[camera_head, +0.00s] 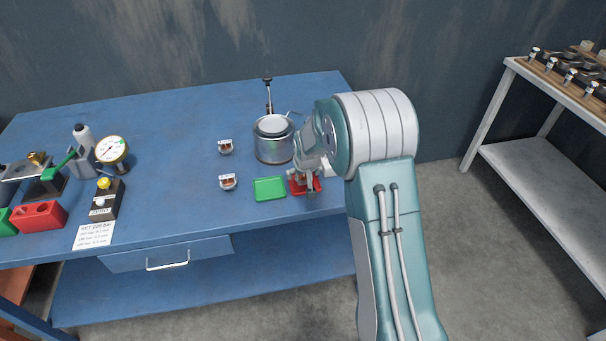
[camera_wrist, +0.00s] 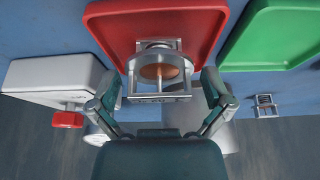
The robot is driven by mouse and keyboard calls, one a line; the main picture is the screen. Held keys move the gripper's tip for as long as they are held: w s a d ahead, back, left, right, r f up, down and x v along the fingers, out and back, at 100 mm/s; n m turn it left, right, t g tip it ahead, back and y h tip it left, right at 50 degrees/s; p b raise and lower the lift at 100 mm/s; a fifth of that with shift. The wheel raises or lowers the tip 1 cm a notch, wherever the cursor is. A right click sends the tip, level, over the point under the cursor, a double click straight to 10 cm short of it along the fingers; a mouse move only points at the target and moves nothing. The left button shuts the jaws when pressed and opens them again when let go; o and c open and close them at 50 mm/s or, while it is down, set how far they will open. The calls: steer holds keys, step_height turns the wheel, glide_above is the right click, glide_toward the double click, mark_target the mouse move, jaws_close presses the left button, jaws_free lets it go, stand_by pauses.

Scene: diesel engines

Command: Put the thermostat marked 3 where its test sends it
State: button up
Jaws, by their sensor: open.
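A thermostat (camera_wrist: 159,72) with a metal frame and a copper-coloured middle is at the red tray (camera_wrist: 110,15), between my fingers in the wrist view. Its marking is not readable, and I cannot tell whether it rests fully on the tray floor. My gripper (camera_wrist: 163,92) is open, with a finger on either side of it. In the head view my gripper (camera_head: 308,182) is over the red tray (camera_head: 297,190) and hides most of it. The empty green tray (camera_head: 270,188) lies just left. Two more thermostats (camera_head: 226,147) (camera_head: 228,182) stand on the table, their marks unreadable.
A metal pot (camera_head: 273,146) stands behind the trays, close to my arm. A white box with a red switch (camera_wrist: 60,85) is beside the red tray. A gauge (camera_head: 111,150), a printed card (camera_head: 95,234) and red block (camera_head: 40,216) occupy the left.

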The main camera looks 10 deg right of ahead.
steer(key=s+f+v, duration=0.1)
steer(key=s+v, duration=0.2)
steer(key=v, duration=1.9)
steer(key=s+r, duration=0.2)
steer(key=s, duration=1.1)
steer(key=s+r+t, duration=0.1)
steer(key=s+r, duration=0.2)
steer(key=s, duration=0.9)
steer(key=shift+s+r, duration=0.25)
steer(key=shift+s, duration=0.1)
